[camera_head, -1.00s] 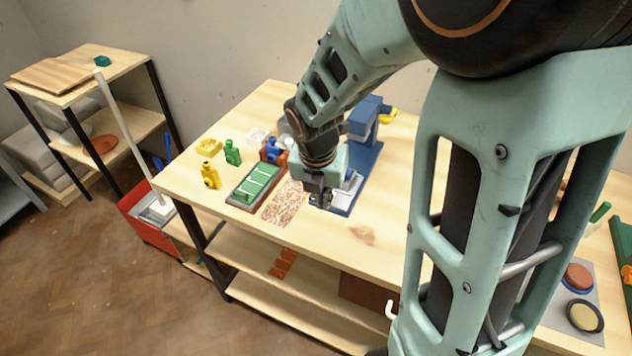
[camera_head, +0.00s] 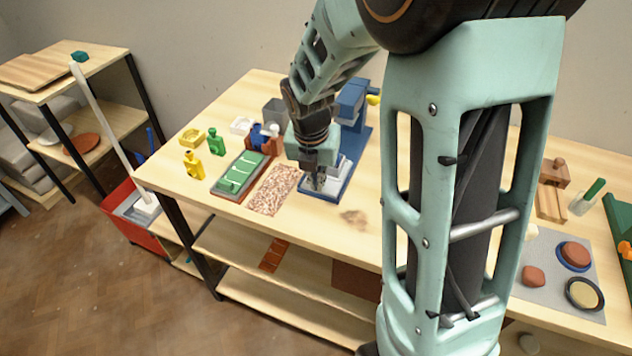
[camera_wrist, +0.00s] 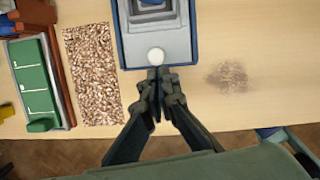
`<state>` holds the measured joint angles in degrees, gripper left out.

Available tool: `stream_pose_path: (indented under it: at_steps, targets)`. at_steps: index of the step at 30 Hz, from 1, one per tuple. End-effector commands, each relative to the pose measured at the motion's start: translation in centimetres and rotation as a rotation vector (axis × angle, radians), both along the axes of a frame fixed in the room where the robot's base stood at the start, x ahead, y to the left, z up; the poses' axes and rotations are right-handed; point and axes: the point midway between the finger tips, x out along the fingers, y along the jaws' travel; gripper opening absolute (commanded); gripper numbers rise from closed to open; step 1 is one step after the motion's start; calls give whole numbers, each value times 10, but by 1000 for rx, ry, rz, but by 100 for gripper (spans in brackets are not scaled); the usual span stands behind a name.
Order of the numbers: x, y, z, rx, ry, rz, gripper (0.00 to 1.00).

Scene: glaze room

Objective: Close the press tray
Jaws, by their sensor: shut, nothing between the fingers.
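The blue press (camera_head: 353,103) stands on the wooden table, with a blue base around a pale grey tray (camera_head: 337,173). In the wrist view the grey tray (camera_wrist: 155,38) has a round white knob (camera_wrist: 156,55) at its near edge. My gripper (camera_head: 318,186) is over the front edge of the press base, partly hiding the tray in the head view. In the wrist view my gripper (camera_wrist: 160,74) is shut and empty, its fingertips just in front of the knob. Whether they touch it I cannot tell.
Yellow (camera_head: 193,164) and green (camera_head: 216,142) bottles stand farther left. Bare tabletop with a dark stain (camera_head: 355,217) lies right of the gripper.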

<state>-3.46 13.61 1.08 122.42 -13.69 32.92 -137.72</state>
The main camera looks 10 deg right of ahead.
Motion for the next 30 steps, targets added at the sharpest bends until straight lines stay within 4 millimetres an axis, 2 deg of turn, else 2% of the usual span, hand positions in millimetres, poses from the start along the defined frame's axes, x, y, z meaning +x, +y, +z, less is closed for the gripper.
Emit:
stream_pose_path:
  at_steps: [5, 14, 30]
  targets:
    - [4, -3, 1, 0, 1, -1, 0]
    - [31, -23, 1, 0, 0, 0, 0]
    - [31, -16, 0, 0, 1, 2, 0]
